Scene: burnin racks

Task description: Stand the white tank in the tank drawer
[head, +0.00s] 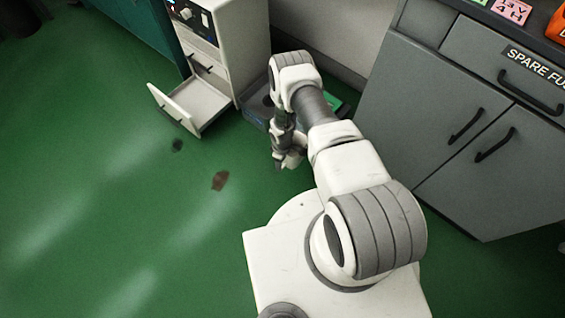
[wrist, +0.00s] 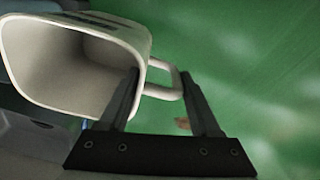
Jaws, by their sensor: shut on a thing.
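The white tank (wrist: 70,60) shows large at the upper left of the wrist view, its open mouth facing the camera and a loop handle (wrist: 172,82) on its right side. My gripper (wrist: 165,85) is shut on the tank at this handle side, one finger against the tank wall and the other beyond the handle. In the head view my gripper (head: 287,160) hangs low over the floor, with the tank mostly hidden or too small to tell. The tank drawer (head: 193,103) is pulled out at the bottom of the pale cabinet, to the left of my gripper, and looks empty.
The pale cabinet (head: 238,45) has closed drawers above the open one. A dark blue low tray (head: 256,117) sits on the floor beside it. Grey cupboards (head: 430,115) stand at the right. The green floor (head: 110,200) at left is clear except for dark stains.

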